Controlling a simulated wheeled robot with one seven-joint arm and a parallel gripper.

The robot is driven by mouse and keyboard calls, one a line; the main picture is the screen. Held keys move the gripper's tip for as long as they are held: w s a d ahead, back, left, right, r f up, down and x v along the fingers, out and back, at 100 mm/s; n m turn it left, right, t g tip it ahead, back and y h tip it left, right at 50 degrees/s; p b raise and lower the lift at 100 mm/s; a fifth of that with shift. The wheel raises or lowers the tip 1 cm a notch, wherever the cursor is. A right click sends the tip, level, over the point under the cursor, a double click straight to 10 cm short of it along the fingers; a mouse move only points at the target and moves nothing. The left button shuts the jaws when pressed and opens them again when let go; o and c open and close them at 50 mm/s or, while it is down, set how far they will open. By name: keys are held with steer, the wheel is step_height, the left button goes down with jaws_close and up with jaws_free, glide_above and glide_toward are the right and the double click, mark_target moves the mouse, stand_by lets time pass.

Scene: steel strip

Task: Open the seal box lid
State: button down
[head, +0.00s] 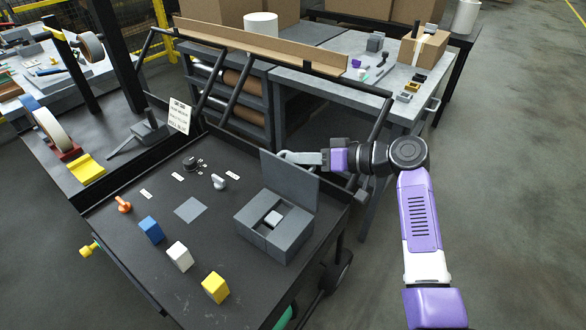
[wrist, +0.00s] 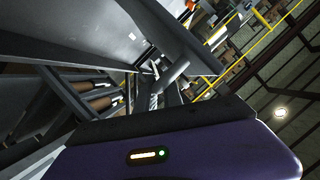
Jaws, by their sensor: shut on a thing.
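The grey seal box (head: 272,232) stands at the right side of the black cart top. Its lid (head: 290,182) stands raised, roughly upright, along the box's back edge. The box is open at the top, and a small pale block (head: 273,218) shows in its central opening. My gripper (head: 297,157) reaches in from the right and is shut on the lid near its upper edge. The fingertips are partly hidden behind the lid in the head view. In the wrist view, grey surfaces fill the upper left, and the exact grip is hard to make out.
Blue (head: 151,230), white (head: 180,256) and yellow (head: 215,287) blocks stand along the cart's front. A black knob (head: 190,163), a grey handle (head: 219,181) and an orange piece (head: 124,204) sit farther left. A black rail and a grey workbench (head: 330,88) lie behind.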

steer(key=shift+w+d+f+m+g+y+b, duration=0.3)
steer(key=shift+w+d+f+m+y+b, duration=0.2)
steer(key=shift+w+d+f+m+b, duration=0.35)
steer(key=shift+a, duration=0.1)
steer(key=c, duration=1.5)
jaws_free()
steer(key=shift+r, duration=0.15)
steer(key=v, duration=0.7)
steer(key=shift+d+b, duration=0.4)
steer(key=shift+b, duration=0.05)
steer(key=shift+r, duration=0.1)
